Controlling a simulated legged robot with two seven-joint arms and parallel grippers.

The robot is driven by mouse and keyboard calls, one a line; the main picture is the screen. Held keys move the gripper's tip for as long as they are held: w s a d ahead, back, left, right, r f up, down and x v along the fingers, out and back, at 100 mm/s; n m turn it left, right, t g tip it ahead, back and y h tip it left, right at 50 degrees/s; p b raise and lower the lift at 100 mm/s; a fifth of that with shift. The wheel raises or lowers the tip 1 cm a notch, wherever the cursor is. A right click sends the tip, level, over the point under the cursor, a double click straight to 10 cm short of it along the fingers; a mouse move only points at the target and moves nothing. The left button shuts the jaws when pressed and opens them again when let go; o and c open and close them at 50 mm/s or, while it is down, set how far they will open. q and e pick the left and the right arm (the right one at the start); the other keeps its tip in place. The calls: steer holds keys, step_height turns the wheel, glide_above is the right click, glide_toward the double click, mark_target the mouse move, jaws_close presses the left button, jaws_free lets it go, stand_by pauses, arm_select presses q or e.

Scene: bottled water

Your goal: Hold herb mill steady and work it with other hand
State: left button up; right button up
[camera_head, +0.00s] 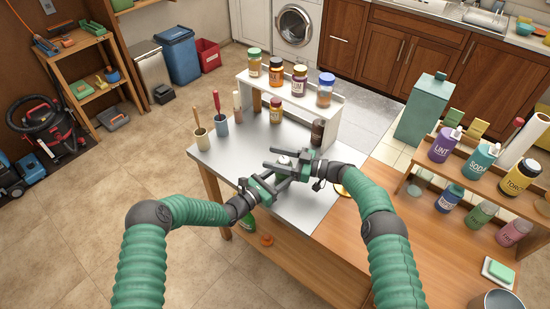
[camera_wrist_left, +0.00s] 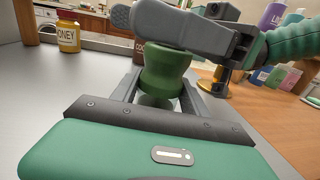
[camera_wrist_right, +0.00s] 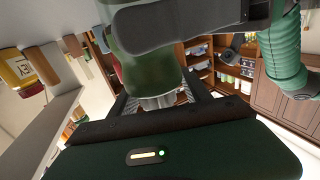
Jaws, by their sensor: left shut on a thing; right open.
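My left gripper (camera_head: 284,174) is shut on the mill's body, one finger on each side in the left wrist view (camera_wrist_left: 160,92). My right gripper (camera_head: 272,158) reaches across from the right, open, with its fingers on either side of the mill's top. In the right wrist view the green mill (camera_wrist_right: 148,62) shows large between my right fingers, and a dark finger crosses it. I cannot tell whether the right fingers touch it.
A white riser (camera_head: 331,112) with several jars stands at the back of the grey worktop (camera_head: 310,205). A dark jar (camera_head: 317,132) stands near my right gripper. Utensil cups (camera_head: 201,139) stand left. A wooden shelf (camera_head: 415,187) with bottles is at the right.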

steer(key=v, duration=0.7)
steer(key=shift+d, duration=0.3)
